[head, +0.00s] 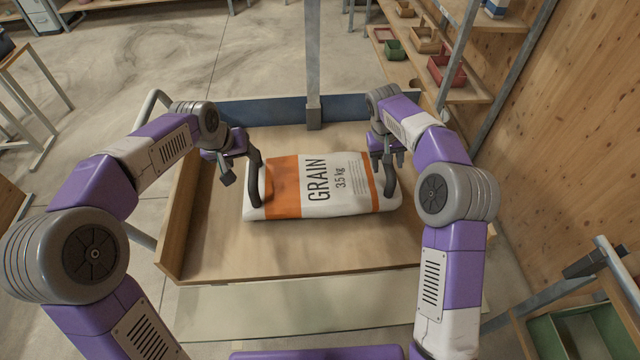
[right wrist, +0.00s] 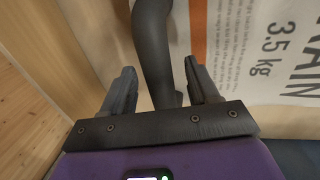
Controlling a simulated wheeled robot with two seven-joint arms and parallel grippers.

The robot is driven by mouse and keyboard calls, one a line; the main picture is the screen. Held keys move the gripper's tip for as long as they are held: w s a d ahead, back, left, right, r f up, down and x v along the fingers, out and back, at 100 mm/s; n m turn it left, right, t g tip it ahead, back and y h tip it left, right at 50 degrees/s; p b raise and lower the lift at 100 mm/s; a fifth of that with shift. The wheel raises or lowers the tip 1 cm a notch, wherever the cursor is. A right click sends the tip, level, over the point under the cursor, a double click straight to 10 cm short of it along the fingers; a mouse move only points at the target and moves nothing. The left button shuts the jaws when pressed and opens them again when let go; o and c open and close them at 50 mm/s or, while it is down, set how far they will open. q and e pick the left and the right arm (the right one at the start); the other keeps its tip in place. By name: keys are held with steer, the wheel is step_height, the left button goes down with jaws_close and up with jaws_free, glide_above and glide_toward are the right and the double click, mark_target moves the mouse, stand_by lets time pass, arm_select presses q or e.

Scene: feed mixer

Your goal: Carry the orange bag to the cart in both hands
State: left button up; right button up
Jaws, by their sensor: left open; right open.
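The orange and white grain bag (head: 285,185) lies flat on a wooden bed (head: 300,250) with a raised left side, which looks like the cart. A dark curved handle (head: 262,190) stands at the bag's left end and another (head: 391,185) at its right end. My left gripper (head: 238,166) is open at the left handle; whether the handle is between its fingers is unclear. My right gripper (head: 388,158) is open at the right handle. In the right wrist view the handle (right wrist: 154,45) passes between the open fingers, with the bag (right wrist: 245,60) beside it.
A blue panel (head: 250,111) and a metal post (head: 313,60) stand behind the bag. Shelves with red and green bins (head: 445,70) are at the upper right, by a wooden wall (head: 570,120). Open concrete floor (head: 190,50) lies at the upper left.

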step_height(320, 180, up, 12)
steer(key=a, duration=0.2)
steer(key=shift+a, duration=0.2)
steer(key=shift+f, duration=0.1)
stand_by(0.5)
